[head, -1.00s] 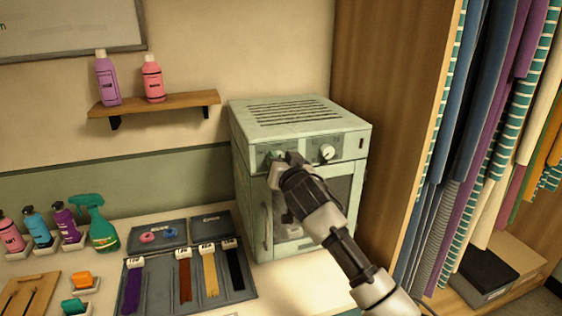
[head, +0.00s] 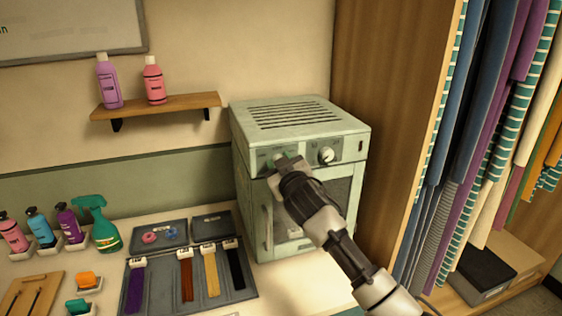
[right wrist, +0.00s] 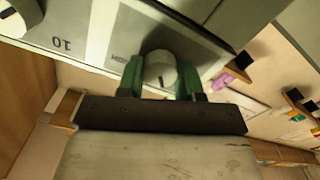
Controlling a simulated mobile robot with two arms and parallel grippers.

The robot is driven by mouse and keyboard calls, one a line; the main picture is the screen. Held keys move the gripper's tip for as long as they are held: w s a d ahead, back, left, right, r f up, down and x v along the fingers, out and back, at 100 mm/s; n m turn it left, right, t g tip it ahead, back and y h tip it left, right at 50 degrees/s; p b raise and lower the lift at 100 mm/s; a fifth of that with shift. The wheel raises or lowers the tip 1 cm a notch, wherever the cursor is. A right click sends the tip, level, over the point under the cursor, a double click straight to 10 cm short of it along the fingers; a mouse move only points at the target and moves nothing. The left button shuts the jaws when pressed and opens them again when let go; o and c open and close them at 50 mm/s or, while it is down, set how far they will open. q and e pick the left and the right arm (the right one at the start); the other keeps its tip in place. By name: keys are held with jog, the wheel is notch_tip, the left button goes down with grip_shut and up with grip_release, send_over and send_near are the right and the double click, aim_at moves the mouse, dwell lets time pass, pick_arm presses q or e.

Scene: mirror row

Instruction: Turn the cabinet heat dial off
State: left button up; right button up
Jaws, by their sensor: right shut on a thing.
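The cabinet (head: 300,112) is a pale green metal box with a slotted top, a dark window door and a vertical handle (head: 268,222). Its front panel carries two dials. My right gripper (head: 284,162) is at the left dial and mostly hides it in the head view. In the right wrist view, the green fingers stand on either side of this pale round dial (right wrist: 160,68), shut on it, and a short dark mark shows on its face. The right dial (head: 327,154) is white and free. Which dial is for heat cannot be read. My left gripper is not in view.
A wooden wardrobe panel (head: 385,120) stands close to the cabinet's right, with hanging fabrics beyond. Left are a tray of coloured strips (head: 165,300), a green spray bottle (head: 104,228) and several small bottles. A wall shelf (head: 155,105) holds two bottles.

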jog(key=shift+n+p, duration=0.55)
jog(key=shift+n, duration=1.75)
jog(key=shift+f, duration=0.1)
jog(key=o, duration=0.9)
jog(key=shift+b+v, duration=1.4)
jog(key=shift+v, duration=4)
